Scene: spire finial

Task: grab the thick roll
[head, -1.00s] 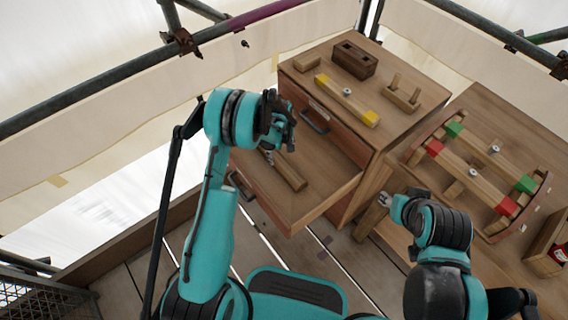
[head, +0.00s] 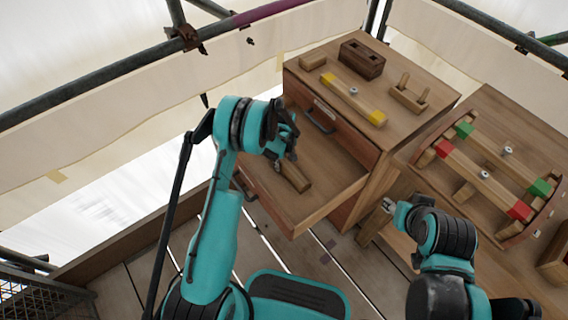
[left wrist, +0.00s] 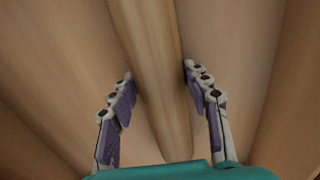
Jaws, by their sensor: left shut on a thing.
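The thick roll (head: 294,178) is a plain wooden cylinder lying inside the open drawer (head: 328,200). My left gripper (head: 280,160) is down in the drawer at the roll's far end, and the hand partly hides that end. In the left wrist view, the roll (left wrist: 155,65) runs between the two fingers of my left gripper (left wrist: 160,105), which is shut on it. The roll appears still down in the drawer; I cannot tell whether it touches the bottom. My right gripper (head: 388,207) is by the right side of the cabinet, small and partly hidden, its jaw state unclear.
A workbench (head: 500,115) at right carries a rack with red and green blocks. Scaffold pipes and sheeting stand behind.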

